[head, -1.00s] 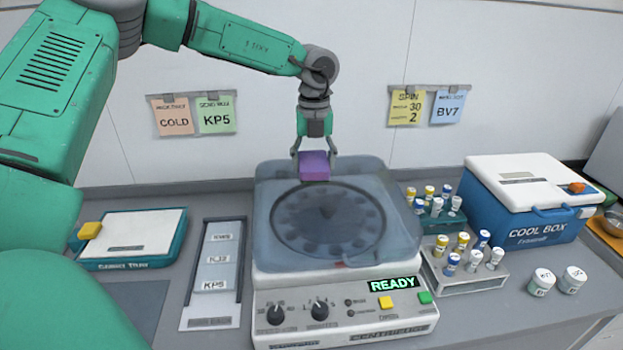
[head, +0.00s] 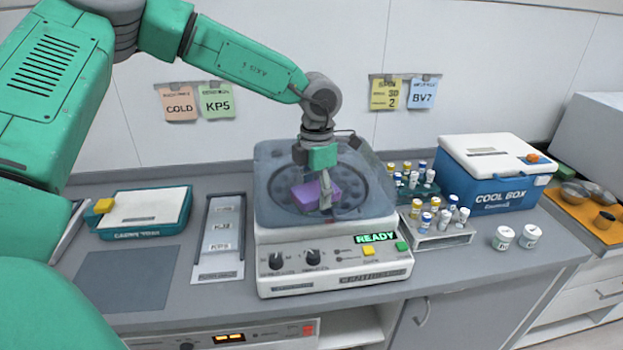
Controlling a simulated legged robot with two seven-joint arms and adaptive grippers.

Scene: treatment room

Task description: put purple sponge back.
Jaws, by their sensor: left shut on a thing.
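The purple sponge (head: 308,196) is a small block in the head view, over the clear lid of the centrifuge (head: 340,238). My left gripper (head: 322,194) points down and is shut on the sponge. One finger shows in front of the sponge's right part; the other finger is hidden. I cannot tell whether the sponge touches the lid. The centrifuge display reads READY. My right gripper is not in view.
Right are vial racks (head: 436,236), two white jars (head: 503,237), a cool box (head: 492,172) and an orange tray (head: 590,214) with bowls.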

